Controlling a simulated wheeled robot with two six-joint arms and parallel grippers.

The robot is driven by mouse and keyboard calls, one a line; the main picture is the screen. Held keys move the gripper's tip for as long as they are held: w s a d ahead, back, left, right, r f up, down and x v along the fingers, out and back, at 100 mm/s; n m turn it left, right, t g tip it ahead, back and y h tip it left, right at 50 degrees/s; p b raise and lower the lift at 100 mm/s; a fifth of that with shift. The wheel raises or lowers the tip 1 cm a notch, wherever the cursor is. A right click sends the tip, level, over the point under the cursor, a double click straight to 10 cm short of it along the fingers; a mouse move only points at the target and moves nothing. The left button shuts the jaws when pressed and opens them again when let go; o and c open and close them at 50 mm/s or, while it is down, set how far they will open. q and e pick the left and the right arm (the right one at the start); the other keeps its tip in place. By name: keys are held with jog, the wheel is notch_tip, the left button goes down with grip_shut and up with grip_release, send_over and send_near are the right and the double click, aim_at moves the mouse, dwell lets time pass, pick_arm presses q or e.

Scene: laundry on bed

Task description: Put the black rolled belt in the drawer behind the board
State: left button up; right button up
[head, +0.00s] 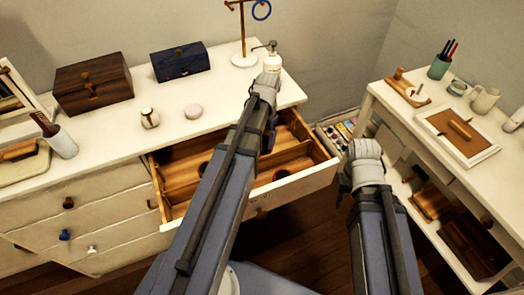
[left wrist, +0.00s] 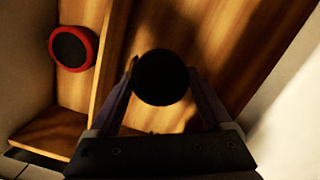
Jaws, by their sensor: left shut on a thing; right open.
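The black rolled belt (left wrist: 163,78) is between the fingers of my left gripper (left wrist: 162,88), which is shut on it. In the left wrist view, the belt is over the wooden drawer floor to the right of the board (left wrist: 110,62), on the side away from the red-rimmed roll. I cannot tell whether it touches the floor. The open drawer (head: 318,176) shows in the head view, with the board (head: 190,180) running along it. My right gripper (head: 344,190) is open and empty, right of the drawer.
A red-rimmed black roll (left wrist: 73,48) lies on the other side of the board. On the dresser top stand a brown box (head: 93,88), a dark blue box (head: 180,62) and a pump bottle (head: 272,60). A white side table (head: 400,108) stands at the right.

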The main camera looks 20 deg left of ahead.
aim_at(265, 138)
pick_arm(q)
jog(key=shift+f+b, duration=2.1)
jog(key=shift+f, duration=0.1)
jog(key=shift+f, duration=0.2)
jog(key=o, duration=1.3)
jog(key=shift+r, duration=0.1)
jog(key=shift+r, duration=0.1)
jog(key=r+p, duration=0.4)
jog(key=w+r+p, duration=0.1)
jog(key=r+p, duration=0.7)
jog(key=shift+w+d, duration=0.2)
